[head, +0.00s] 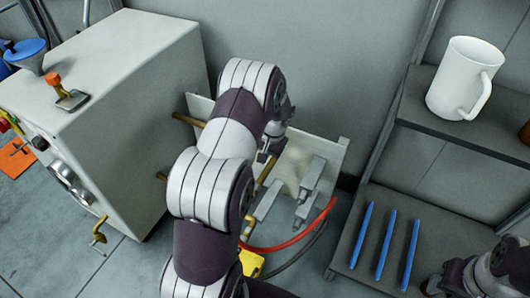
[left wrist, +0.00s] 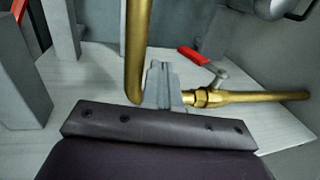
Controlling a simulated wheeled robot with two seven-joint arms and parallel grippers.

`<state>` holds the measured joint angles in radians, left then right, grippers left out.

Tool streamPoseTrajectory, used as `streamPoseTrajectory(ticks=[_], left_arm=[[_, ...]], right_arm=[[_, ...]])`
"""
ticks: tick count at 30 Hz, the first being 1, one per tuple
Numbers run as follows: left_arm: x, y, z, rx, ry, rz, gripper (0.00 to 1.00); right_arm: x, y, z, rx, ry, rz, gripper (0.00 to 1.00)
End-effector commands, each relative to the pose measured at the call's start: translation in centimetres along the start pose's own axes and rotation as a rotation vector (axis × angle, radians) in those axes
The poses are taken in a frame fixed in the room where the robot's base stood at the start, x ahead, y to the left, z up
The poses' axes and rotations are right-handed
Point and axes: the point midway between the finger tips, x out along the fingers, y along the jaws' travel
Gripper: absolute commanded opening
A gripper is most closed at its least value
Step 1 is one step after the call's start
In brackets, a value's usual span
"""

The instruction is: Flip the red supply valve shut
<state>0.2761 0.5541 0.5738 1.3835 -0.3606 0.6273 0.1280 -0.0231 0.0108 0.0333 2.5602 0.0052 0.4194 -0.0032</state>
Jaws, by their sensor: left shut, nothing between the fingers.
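The supply valve's red handle (left wrist: 198,55) shows in the left wrist view, right of centre. It sits on a grey stem above a brass pipe (left wrist: 265,96) and slants up to the left, at an angle to the pipe. In the head view I cannot make out the red handle; my left arm covers that part of the panel. My left gripper (left wrist: 163,84) is shut and empty, just left of the valve's brass fitting, with a gap to the red handle. In the head view its tip (head: 268,150) is partly hidden by my arm.
A pale panel (head: 325,155) carries brass pipes and grey cylinders (head: 312,175). A red hose (head: 292,242) curves below it. A large grey cabinet (head: 130,95) stands left. A shelf with a white mug (head: 465,78) and blue sticks (head: 385,245) stands right.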

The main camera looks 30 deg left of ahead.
Motion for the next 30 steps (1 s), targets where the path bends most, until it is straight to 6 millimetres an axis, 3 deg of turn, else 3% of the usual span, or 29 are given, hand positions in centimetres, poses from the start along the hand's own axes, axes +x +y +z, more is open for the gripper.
streamPoseTrajectory(ticks=[1, 3, 5, 9, 15, 25, 30], left_arm=[[1.7, 0.1, 0.1, 0.000, -0.002, 0.000, 0.00], [3.1, 0.1, 0.0, -0.001, -0.002, 0.000, 0.00], [4.3, 0.1, 0.0, -0.001, -0.001, 0.000, 0.00], [5.4, -1.8, 0.0, -0.002, 0.001, 0.000, 0.00], [6.1, -3.1, 0.0, -0.001, 0.001, 0.000, 0.00], [6.0, -3.3, 0.0, 0.000, 0.001, 0.000, 0.00], [6.5, -3.8, 0.1, 0.000, -0.002, 0.001, 0.00]], right_arm=[[1.0, 0.0, 0.1, 0.000, 0.000, 0.000, 0.49], [1.7, 0.0, 0.2, 0.000, 0.000, 0.000, 0.49], [2.2, 0.0, 0.3, 0.000, 0.000, 0.000, 0.49], [3.0, 0.0, 0.3, 0.000, 0.000, 0.000, 0.49], [3.5, 0.0, 0.4, 0.000, 0.000, 0.000, 0.49], [3.4, 0.0, 0.4, 0.000, 0.000, 0.000, 0.49], [0.8, 0.0, 0.1, 0.000, 0.001, 0.000, 0.49]])
